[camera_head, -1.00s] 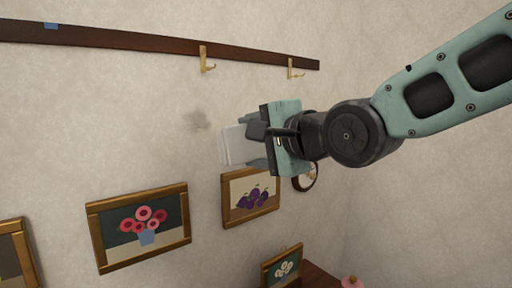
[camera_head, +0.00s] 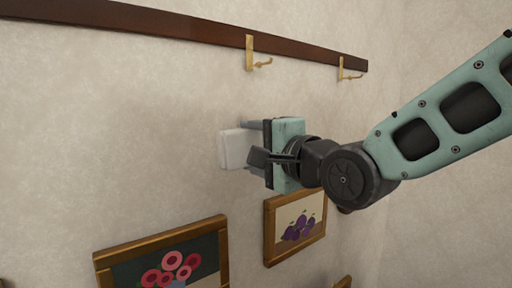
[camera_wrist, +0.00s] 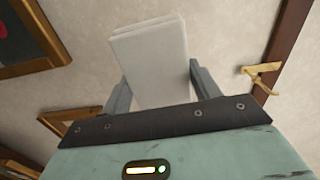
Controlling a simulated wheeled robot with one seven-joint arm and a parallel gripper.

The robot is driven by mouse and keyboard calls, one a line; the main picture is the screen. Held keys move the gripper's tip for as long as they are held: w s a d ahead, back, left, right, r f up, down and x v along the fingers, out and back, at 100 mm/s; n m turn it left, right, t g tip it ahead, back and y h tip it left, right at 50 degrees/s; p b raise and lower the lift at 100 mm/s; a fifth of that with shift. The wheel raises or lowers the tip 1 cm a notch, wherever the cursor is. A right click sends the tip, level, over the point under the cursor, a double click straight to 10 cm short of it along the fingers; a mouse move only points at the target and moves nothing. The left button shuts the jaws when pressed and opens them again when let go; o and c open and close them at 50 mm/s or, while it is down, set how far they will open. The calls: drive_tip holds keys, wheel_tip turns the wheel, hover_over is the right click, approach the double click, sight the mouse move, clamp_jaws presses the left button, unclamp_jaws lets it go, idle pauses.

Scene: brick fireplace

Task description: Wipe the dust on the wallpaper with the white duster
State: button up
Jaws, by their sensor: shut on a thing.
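The white duster (camera_head: 234,148) is a pale block held between the fingers of my gripper (camera_head: 256,142), which is shut on it. It is at or very near the wallpaper (camera_head: 130,130); I cannot tell whether it touches. In the wrist view the duster (camera_wrist: 150,62) stands out beyond the fingers of my gripper (camera_wrist: 158,88). The grey dust patch seen earlier does not show clearly now; the area where it was is around the duster and partly hidden by it.
A dark wooden rail (camera_head: 150,22) with brass hooks (camera_head: 252,55) runs above my gripper. Below hang a framed flower picture (camera_head: 165,250) and a framed plum picture (camera_head: 296,226). The wallpaper left of the duster is clear.

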drive_tip(key=p+x, duration=0.1)
drive_tip(key=x, duration=0.4)
drive_tip(key=shift+w, duration=0.1)
drive_tip(key=shift+x, duration=1)
idle(0.7)
